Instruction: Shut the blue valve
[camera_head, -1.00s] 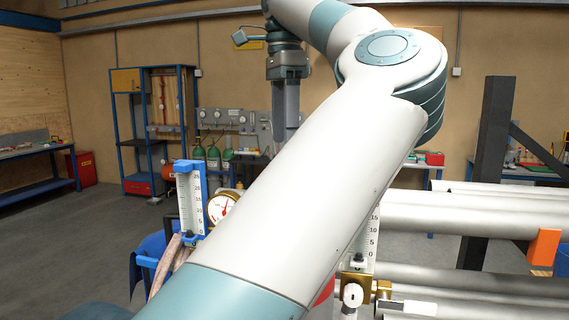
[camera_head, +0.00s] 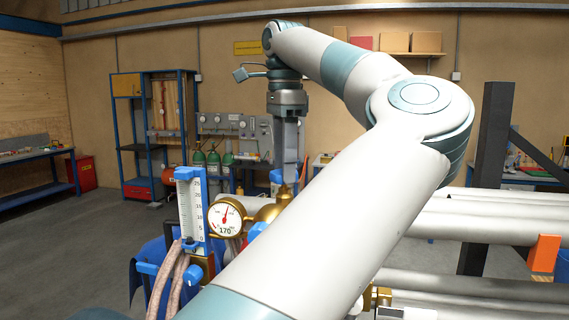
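A blue-framed flow meter (camera_head: 190,205) with a white scale stands upright at left of centre, with a small dark knob (camera_head: 190,243) at its base. A round white gauge (camera_head: 225,217) reading about 170 sits beside it on a brass body (camera_head: 268,213). A blue part (camera_head: 257,231) shows below the brass body, partly hidden by my arm. Another blue part (camera_head: 276,176) shows behind the gripper fingers. I cannot tell which is the blue valve. My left gripper (camera_head: 289,178) points down above the brass body, seen side-on; its finger gap is unclear. My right gripper is not in view.
My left arm covers much of the centre. Pink hoses (camera_head: 170,280) hang below the flow meter. Large grey pipes (camera_head: 480,222) and a dark post (camera_head: 492,150) stand at right. A blue rack (camera_head: 154,130) and workbench are farther back, with open floor at left.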

